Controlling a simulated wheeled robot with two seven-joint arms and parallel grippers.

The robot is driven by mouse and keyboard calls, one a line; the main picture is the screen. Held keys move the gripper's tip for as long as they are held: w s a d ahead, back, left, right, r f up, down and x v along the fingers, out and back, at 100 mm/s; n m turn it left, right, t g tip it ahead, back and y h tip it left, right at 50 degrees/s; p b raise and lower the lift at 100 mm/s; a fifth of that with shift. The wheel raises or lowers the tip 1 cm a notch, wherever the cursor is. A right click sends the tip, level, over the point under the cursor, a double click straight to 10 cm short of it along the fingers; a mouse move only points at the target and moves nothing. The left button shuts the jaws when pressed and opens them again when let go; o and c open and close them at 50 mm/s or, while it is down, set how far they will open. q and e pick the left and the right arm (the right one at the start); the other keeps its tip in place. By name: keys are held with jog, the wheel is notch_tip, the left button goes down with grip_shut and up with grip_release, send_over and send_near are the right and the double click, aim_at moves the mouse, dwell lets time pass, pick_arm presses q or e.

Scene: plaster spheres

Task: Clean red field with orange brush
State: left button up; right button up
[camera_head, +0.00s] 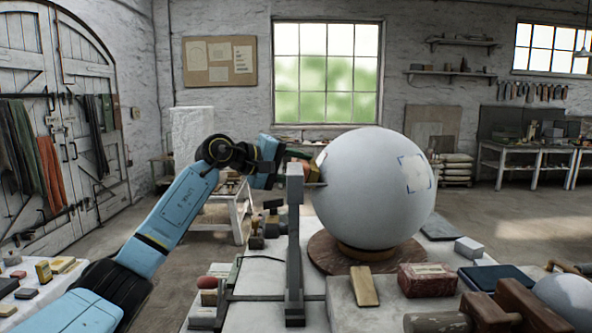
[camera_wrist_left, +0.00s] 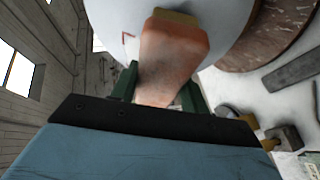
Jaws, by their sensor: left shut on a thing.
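A large pale plaster sphere (camera_head: 365,190) sits on a round brown base (camera_head: 325,254). My left gripper (camera_wrist_left: 158,90) is shut on the orange brush (camera_wrist_left: 172,62), whose broad orange handle shows between the green fingers in the wrist view. The brush's yellowish end (camera_wrist_left: 175,16) is at the sphere, but I cannot tell whether it touches. A red corner mark of the red field (camera_wrist_left: 129,37) shows on the sphere left of the brush; the rest of that field is hidden. In the head view the gripper is at the sphere's left side, partly behind a grey post. My right gripper is not in view.
The grey upright post (camera_head: 294,240) stands close left of the sphere. Blue corner marks (camera_head: 415,174) frame a pale patch on its right side. A wooden block (camera_head: 364,286), a reddish box (camera_head: 427,280) and a dark blue tray (camera_head: 497,277) lie in front.

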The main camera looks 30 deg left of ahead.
pick_arm(q)
jog(key=shift+s+d+b, duration=0.65)
jog(key=shift+s, duration=0.25)
jog(key=shift+w, duration=0.1)
jog(key=shift+w+a+r+p, duration=0.15)
jog(key=shift+w+a+p, duration=0.3)
jog(key=shift+p, duration=0.15)
jog(key=shift+w+a+p, duration=0.4)
jog(key=shift+w+p, duration=0.15)
jog(key=shift+w, duration=0.1)
jog(key=shift+w+a+p, duration=0.4)
jog(key=shift+w+p, duration=0.1)
jog(key=shift+w, duration=0.15)
